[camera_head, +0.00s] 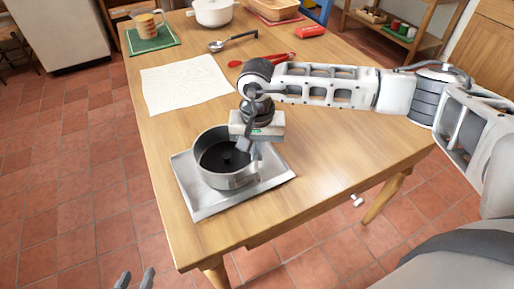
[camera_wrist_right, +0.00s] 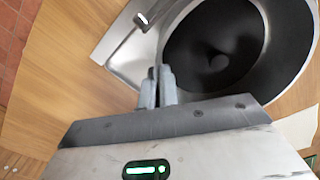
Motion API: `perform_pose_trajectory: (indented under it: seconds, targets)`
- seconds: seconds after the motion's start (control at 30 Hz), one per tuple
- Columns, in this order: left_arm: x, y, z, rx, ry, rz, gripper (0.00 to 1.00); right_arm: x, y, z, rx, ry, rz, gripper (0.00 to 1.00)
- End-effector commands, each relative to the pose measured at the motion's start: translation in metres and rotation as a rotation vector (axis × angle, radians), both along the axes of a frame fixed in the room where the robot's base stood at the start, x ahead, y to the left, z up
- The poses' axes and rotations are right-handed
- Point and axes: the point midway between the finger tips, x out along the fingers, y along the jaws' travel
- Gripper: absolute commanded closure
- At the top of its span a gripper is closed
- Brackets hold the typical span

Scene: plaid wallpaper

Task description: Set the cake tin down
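The cake tin (camera_head: 228,182) is round, silver outside and dark inside, with a central bump on its floor. It is upright over the metal tray (camera_head: 206,208) near the table's front left corner; whether its base touches the tray is hard to tell. In the right wrist view the fingers (camera_wrist_right: 158,85) pinch the wall of the tin (camera_wrist_right: 220,60). My left gripper (camera_head: 135,280) shows only its fingertips at the bottom edge, apart and empty, off the table.
A pale cloth (camera_head: 185,84) lies behind the tray. The table (camera_head: 345,145) right of the tray is clear.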

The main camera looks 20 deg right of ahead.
Motion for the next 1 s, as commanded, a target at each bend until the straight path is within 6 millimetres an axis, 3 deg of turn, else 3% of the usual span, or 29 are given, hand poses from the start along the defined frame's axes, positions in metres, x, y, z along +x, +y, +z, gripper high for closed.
perform_pose_trajectory:
  seconds: [0.17,0.23,0.27,0.67,1.0]
  targets:
    - [-0.001,0.000,-0.007,-0.003,0.004,-0.001,0.64,0.001,0.000,-0.004,0.001,-0.002,0.000,1.00]
    - [-0.002,-0.001,-0.005,-0.005,0.005,-0.001,0.64,0.000,0.000,-0.003,0.000,0.000,-0.001,0.80]
    - [-0.002,-0.001,-0.005,-0.005,0.006,-0.001,0.64,0.000,0.000,-0.002,0.000,0.000,-0.001,0.75]
    - [-0.002,0.000,-0.001,-0.001,0.004,-0.001,0.64,0.001,0.000,0.006,0.001,-0.003,-0.001,0.75]
    - [-0.002,-0.001,-0.007,-0.009,0.005,0.001,0.64,0.001,0.000,0.074,0.000,-0.006,0.000,0.75]
